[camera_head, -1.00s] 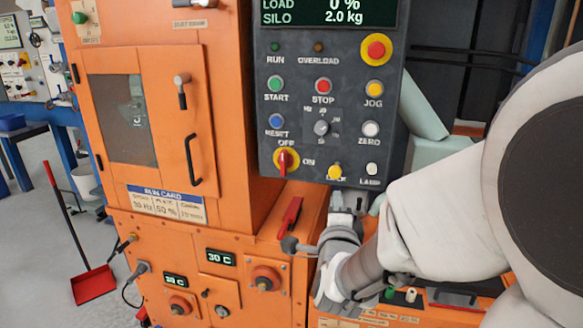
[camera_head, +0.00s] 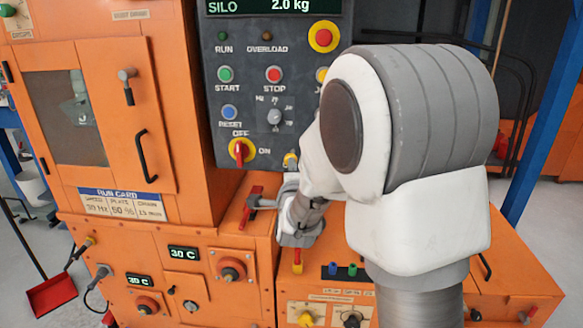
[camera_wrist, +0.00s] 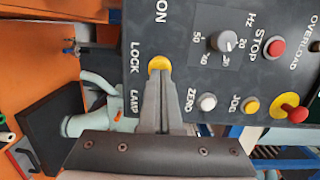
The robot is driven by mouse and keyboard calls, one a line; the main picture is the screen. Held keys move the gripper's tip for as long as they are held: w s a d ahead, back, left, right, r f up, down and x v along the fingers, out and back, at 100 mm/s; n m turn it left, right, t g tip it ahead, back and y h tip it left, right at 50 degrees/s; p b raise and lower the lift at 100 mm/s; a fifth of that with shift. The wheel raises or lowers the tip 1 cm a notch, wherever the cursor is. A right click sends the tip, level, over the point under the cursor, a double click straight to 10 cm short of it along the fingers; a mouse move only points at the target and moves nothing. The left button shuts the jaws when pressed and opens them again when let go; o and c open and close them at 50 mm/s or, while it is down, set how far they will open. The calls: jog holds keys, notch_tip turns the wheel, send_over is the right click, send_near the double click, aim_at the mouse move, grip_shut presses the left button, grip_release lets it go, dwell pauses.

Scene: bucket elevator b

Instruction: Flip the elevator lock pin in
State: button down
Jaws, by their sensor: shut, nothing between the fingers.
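The yellow lock knob (camera_wrist: 159,65) sits by the LOCK label at the edge of the dark control panel (camera_wrist: 195,75). In the head view only a little of the lock knob (camera_head: 291,159) shows above my gripper (camera_head: 290,178), at the panel's lower right. In the wrist view my gripper (camera_wrist: 160,82) is shut, with nothing between its fingers. Its fingertips point at the knob and overlap its lower part. I cannot tell whether they touch it. The pin behind the knob is hidden.
A red-handled lever (camera_head: 250,206) stands on the orange machine left of my gripper. My arm hides the panel's right side.

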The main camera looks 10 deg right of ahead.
aim_at(292, 155)
jog(key=w+b, duration=0.1)
jog(key=w+d+b, duration=0.1)
jog(key=w, duration=0.1)
jog(key=shift+r, duration=0.1)
dwell(0.3)
